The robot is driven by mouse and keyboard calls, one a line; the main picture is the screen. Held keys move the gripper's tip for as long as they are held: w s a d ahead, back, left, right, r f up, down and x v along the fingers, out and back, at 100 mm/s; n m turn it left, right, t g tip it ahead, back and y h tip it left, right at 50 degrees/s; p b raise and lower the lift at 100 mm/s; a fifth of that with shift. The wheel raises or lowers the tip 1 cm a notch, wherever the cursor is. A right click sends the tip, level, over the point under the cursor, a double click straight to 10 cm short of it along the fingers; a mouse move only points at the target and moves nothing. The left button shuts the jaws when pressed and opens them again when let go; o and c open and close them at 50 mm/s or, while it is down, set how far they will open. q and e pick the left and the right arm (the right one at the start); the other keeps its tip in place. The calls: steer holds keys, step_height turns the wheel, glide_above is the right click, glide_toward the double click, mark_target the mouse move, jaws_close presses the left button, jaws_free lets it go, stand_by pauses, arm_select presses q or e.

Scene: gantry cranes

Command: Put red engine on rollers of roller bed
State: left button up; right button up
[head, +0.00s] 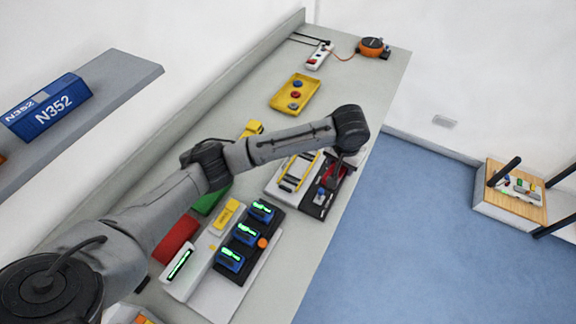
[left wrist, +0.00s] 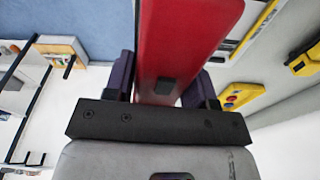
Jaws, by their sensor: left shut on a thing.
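My left gripper (head: 338,168) hangs over the bench near its right edge. It is shut on the red engine (left wrist: 185,45), which fills the middle of the left wrist view between the two dark fingers. In the head view the red engine (head: 333,176) shows only as a small red patch under my wrist; my arm hides much of it. A pale frame with yellow rails and dark cross bars, seemingly the roller bed (head: 293,171), lies just left of the gripper. I cannot tell whether the engine touches anything below. My right gripper is not in view.
A dark tray with a blue-topped part (head: 320,198) lies below the gripper. A charger-like block with blue units (head: 240,236) is nearer. A yellow tray (head: 295,93), a power strip (head: 319,56) and an orange reel (head: 371,46) stand farther back.

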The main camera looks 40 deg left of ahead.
arm_select(q)
steer(key=s+a+n, duration=0.1)
steer(key=a, duration=0.2)
steer(key=b, duration=0.2)
glide_above(300, 166)
steer(key=f, duration=0.7)
steer(key=shift+s+d, duration=0.2)
steer(key=shift+s, duration=0.15)
steer(key=shift+f, duration=2.1)
steer(key=o, duration=1.1)
steer(key=shift+f, duration=0.15)
